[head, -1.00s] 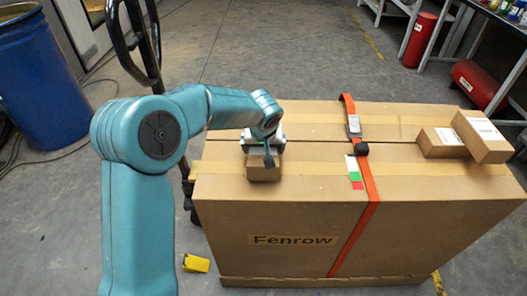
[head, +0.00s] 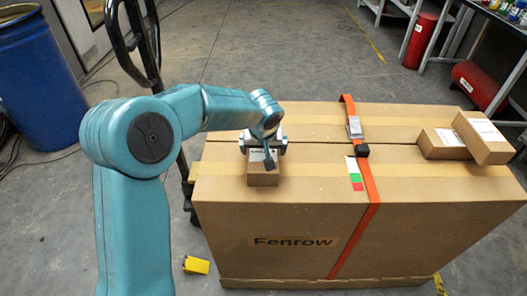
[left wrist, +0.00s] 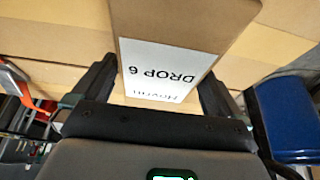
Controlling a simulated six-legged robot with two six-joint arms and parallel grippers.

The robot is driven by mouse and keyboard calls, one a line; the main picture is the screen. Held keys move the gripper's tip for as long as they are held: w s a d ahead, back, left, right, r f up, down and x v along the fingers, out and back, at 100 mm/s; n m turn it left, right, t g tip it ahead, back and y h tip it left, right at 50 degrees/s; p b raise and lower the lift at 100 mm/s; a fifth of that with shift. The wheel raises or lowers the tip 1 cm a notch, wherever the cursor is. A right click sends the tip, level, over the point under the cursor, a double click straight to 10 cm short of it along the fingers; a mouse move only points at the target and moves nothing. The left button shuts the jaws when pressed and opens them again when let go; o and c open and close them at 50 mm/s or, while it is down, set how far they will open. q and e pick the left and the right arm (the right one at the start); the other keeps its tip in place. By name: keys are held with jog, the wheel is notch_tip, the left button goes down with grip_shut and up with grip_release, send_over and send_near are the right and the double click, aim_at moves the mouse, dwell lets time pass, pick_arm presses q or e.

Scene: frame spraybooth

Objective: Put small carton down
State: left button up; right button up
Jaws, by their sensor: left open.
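The small carton (head: 263,175) is a brown box on the left part of the big Fenrow carton's top (head: 310,190). In the left wrist view the small carton (left wrist: 190,22) shows a white label reading "DROP 6". My left gripper (head: 266,156) is over the back part of the small carton. In the left wrist view its two dark fingers (left wrist: 152,88) stand apart, one on each side of the labelled box end. Whether a finger still touches the box I cannot tell. My right gripper is not in view.
An orange strap (head: 370,205) with a buckle crosses the big carton. Two other small cartons (head: 440,143) (head: 483,138) are at its right end. A blue drum (head: 40,75) and a pallet truck handle (head: 133,45) stand at the left. A yellow object (head: 196,265) lies on the floor.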

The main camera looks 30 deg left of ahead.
pick_arm(q)
jog(key=v, duration=0.9)
jog(key=shift+s+r, duration=0.1)
